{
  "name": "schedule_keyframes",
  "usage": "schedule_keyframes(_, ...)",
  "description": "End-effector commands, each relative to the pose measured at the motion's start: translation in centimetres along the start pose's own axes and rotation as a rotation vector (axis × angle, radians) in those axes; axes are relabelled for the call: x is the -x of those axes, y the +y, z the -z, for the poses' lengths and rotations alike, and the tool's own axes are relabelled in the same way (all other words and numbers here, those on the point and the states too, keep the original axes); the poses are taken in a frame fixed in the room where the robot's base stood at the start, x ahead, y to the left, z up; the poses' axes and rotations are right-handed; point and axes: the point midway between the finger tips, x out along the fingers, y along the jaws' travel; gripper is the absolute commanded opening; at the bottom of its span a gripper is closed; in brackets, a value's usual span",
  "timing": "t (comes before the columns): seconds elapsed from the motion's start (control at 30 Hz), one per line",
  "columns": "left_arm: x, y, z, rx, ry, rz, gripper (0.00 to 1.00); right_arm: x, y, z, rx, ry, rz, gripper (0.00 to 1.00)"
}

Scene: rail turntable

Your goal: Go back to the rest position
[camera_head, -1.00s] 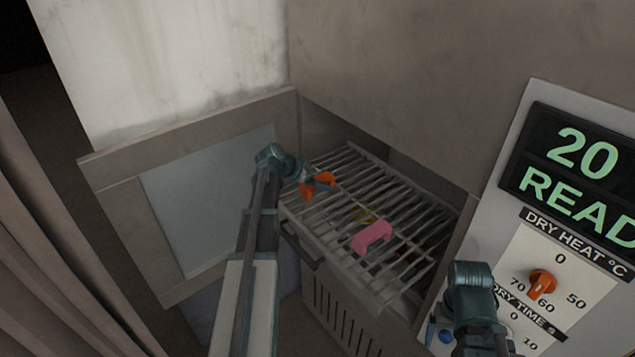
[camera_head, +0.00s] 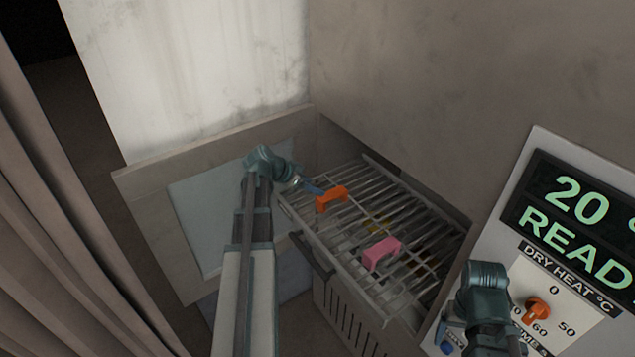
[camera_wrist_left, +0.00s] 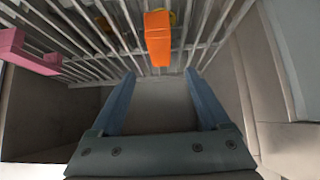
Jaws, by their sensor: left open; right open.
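My left gripper (camera_head: 312,188) is at the left edge of the wire rack (camera_head: 352,221), beside an orange bracket-shaped piece (camera_head: 332,198) on the rack. In the left wrist view the left gripper (camera_wrist_left: 160,95) is open, its blue fingers apart and empty. The orange piece (camera_wrist_left: 158,38) is just beyond the fingertips, apart from them. A pink piece (camera_head: 381,253) is on the rack nearer the front, and it shows at the left in the left wrist view (camera_wrist_left: 28,55). My right arm shows at the lower right in the head view; its fingers are hidden.
An open door with a pale panel (camera_head: 200,215) stands left of the rack. A control panel (camera_head: 560,290) with a green readout and an orange knob (camera_head: 537,310) is at the right. Yellow bits (camera_head: 377,227) show below the rack bars. A curtain (camera_head: 50,230) hangs at far left.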

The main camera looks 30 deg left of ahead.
Motion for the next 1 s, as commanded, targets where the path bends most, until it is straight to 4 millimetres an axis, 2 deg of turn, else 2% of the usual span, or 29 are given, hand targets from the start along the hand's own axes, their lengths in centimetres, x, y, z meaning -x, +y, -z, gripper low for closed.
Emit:
schedule_keyframes(0.37,0.3,0.0,0.0,0.000,0.000,0.000,0.80,0.2,0.0,0.0,0.001,0.000,0.000,0.85)
schedule_keyframes(0.53,-0.5,-0.1,-0.2,-0.001,0.000,0.000,0.80,-0.5,0.0,0.0,0.000,0.000,0.000,0.85)
schedule_keyframes(0.67,-2.4,-0.1,-0.4,-0.001,0.001,0.000,0.80,-1.9,-0.2,0.1,-0.001,0.001,0.000,0.85)
schedule_keyframes(1.0,-8.6,-0.1,-0.4,-0.002,0.000,0.000,0.80,-6.3,-0.6,0.4,0.001,0.002,-0.001,0.85)
